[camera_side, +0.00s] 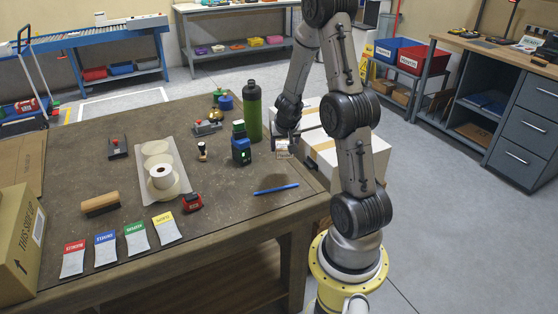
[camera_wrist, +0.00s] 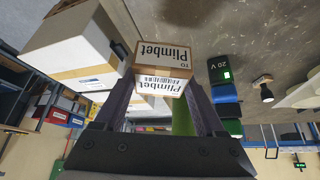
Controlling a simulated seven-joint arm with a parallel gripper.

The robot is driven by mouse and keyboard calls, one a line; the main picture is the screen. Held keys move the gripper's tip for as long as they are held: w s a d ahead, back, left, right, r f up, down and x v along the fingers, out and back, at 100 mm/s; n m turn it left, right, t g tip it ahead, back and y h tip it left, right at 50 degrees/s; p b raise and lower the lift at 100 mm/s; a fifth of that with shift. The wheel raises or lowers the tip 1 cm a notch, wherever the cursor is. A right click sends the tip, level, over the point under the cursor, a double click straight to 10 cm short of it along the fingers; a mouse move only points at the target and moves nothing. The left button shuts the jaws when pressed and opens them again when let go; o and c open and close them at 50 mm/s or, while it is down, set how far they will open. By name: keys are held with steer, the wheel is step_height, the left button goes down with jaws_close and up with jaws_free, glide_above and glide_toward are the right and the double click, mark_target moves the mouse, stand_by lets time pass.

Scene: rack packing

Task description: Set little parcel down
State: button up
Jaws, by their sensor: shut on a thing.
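The little parcel (camera_wrist: 163,62) is a small brown box with white "Plimbet" labels. It sits between the two fingers of my gripper (camera_wrist: 165,92) in the wrist view. In the side view my gripper (camera_side: 286,141) is shut on the parcel (camera_side: 283,149), which shows as a small pale box at the fingertips. The parcel is near the right edge of the brown workbench (camera_side: 225,208) and appears to be held above it. The gap beneath it is hard to judge.
A large white taped box (camera_side: 350,156) stands just right of the gripper. A green bottle (camera_side: 252,112) and a blue battery tool (camera_side: 241,150) stand to its left. A blue pen (camera_side: 276,188) lies in front. The front middle of the bench is bare.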

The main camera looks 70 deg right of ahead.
steer(key=x, duration=0.2)
steer(key=w+x, duration=0.1)
steer(key=x, duration=0.4)
steer(key=shift+w+d+r, duration=0.2)
steer(key=shift+r, duration=0.1)
steer(key=shift+w+d+f, duration=0.15)
steer(key=shift+f, duration=1.6)
steer(key=shift+f, duration=0.1)
steer(key=o, duration=1.4)
